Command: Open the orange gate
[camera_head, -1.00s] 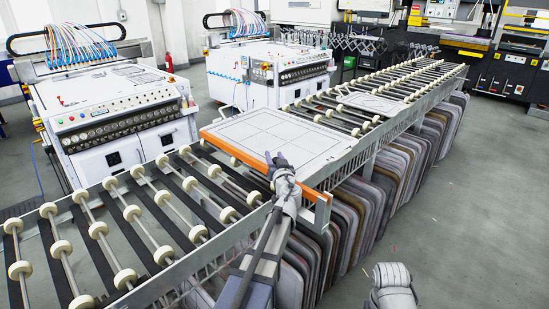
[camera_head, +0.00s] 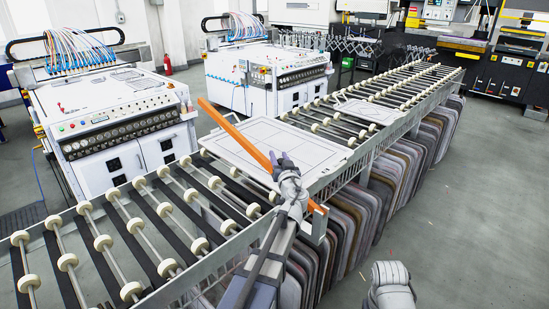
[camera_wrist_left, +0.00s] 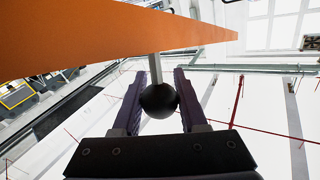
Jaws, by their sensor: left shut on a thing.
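The orange gate (camera_head: 238,135) is a long bar across the roller conveyor. It slants, with its left end raised above the rollers and its right end low at the conveyor's near side. My left gripper (camera_head: 282,162) is at the bar's lower right part. In the left wrist view the gate (camera_wrist_left: 100,35) fills the top, and a short stem carries a black ball knob (camera_wrist_left: 158,101). The two fingers of my left gripper (camera_wrist_left: 157,88) are on either side of the knob, shut on it. Part of my right arm shows at the bottom right; its fingers are not visible.
A large white panel (camera_head: 300,150) lies on the rollers just behind the gate. A smaller panel (camera_head: 370,111) lies farther along. White machines (camera_head: 115,130) stand behind the conveyor. Several upright boards (camera_head: 370,205) are stacked under it. Floor at the right is clear.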

